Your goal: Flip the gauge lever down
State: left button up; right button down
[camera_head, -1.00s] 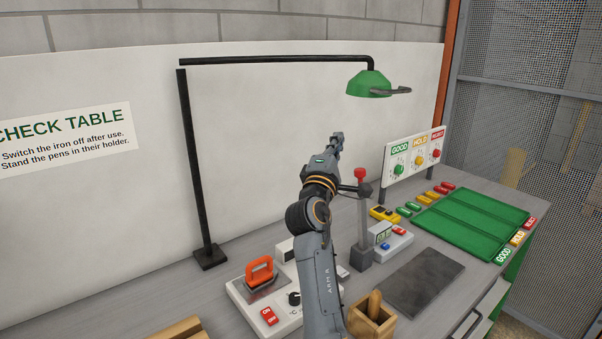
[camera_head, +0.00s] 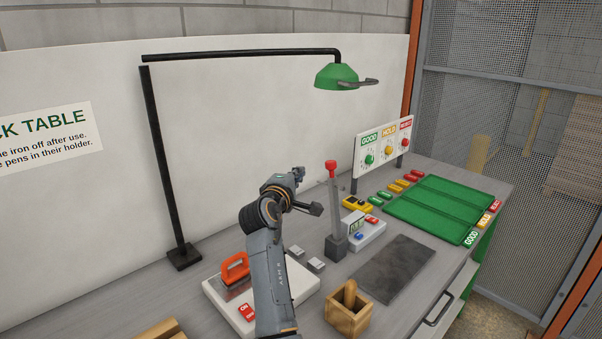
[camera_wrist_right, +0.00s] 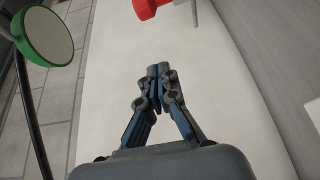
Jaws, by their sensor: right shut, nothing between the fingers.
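The gauge lever (camera_head: 335,203) is a grey bar standing nearly upright on a dark grey base block (camera_head: 336,246), with a red knob (camera_head: 331,168) on top. My right gripper (camera_head: 299,172) is shut and empty, to the left of the knob at about its height in the head view. A gap shows between them there. In the right wrist view the shut fingertips (camera_wrist_right: 158,70) point up the picture, and the red knob (camera_wrist_right: 148,7) is beyond them at the top edge, apart from them. My left gripper is out of view.
A green lamp (camera_head: 337,77) hangs above. An iron (camera_head: 236,268) on a white station is beside my arm. A wooden pen holder (camera_head: 347,315), a small display unit (camera_head: 361,231) and a dark mat (camera_head: 397,268) surround the lever. A green tray (camera_head: 440,209) lies to the right.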

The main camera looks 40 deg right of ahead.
jog(key=p+x, duration=0.2)
jog(key=x, duration=0.6)
jog(key=s, duration=0.1)
jog(key=s+p, duration=0.2)
jog(key=s, duration=0.1)
jog(key=shift+s+d+r, duration=0.1)
jog(key=shift+d+r, duration=0.15)
